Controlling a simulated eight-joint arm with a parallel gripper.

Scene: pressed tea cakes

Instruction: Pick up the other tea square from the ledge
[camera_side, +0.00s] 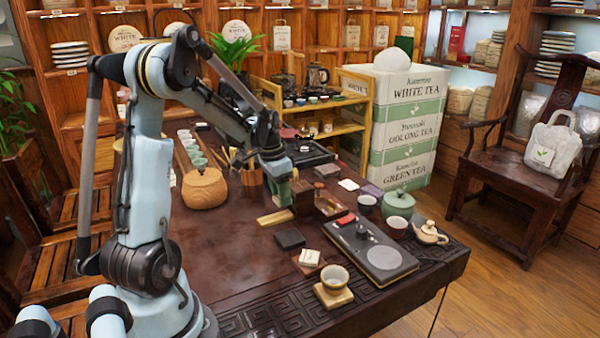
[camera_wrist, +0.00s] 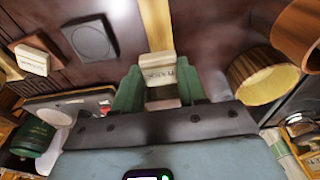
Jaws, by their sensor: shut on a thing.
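My gripper (camera_side: 283,198) is over the table beside the light wooden ledge (camera_side: 270,219). In the wrist view its green fingers (camera_wrist: 158,82) are closed on the sides of a pale tea square (camera_wrist: 157,66) with dark lettering. The ledge (camera_wrist: 155,22) runs up the picture behind this square; I cannot tell whether they touch. In the side view the fingers hide the held square. Another pale tea square (camera_side: 309,257) lies on a dark wooden piece towards the front of the table; it also shows in the wrist view (camera_wrist: 32,60).
A black square slab (camera_side: 290,238) lies between the ledge and the free tea square. To the right are a dark tea tray (camera_side: 370,262), a green lidded pot (camera_side: 399,204), cups and a small teapot (camera_side: 430,234). A round wooden container (camera_side: 204,188) stands left; the left tabletop is clear.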

